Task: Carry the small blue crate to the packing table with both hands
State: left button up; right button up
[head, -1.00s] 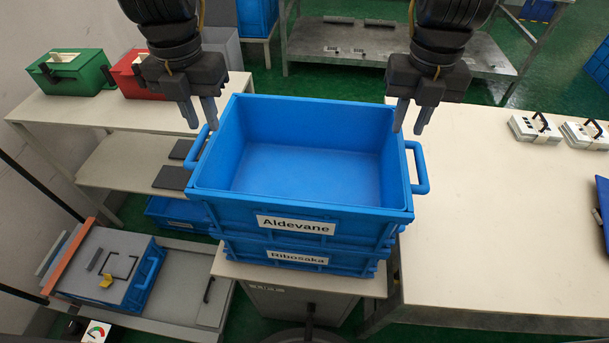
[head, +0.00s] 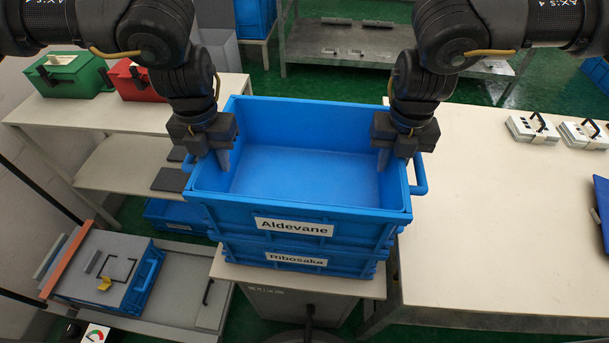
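A blue crate (head: 296,228) labelled "Aldevane" is in the head view, open-topped and empty, stacked on another blue crate (head: 297,262) whose label is partly readable. My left gripper (head: 207,160) is at the crate's left wall, with one finger inside; its fingers look apart. My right gripper (head: 397,160) is at the right wall, one finger inside, fingers apart. The outer fingers are partly hidden, and contact with the walls cannot be told. The right side handle (head: 421,174) is free. Which table is the packing table is not marked.
A pale table (head: 490,230) stands close on the right, mostly bare, with white cases (head: 532,129) at its back. A shelf (head: 100,120) on the left bears a green box (head: 68,75) and a red box (head: 135,80). A stand (head: 300,296) carries the crates.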

pick_arm(q)
jog(key=shift+f, duration=0.15)
pick_arm(e)
jog(key=shift+f, duration=0.1)
pick_arm(q)
grip_shut()
pick_arm(e)
grip_shut()
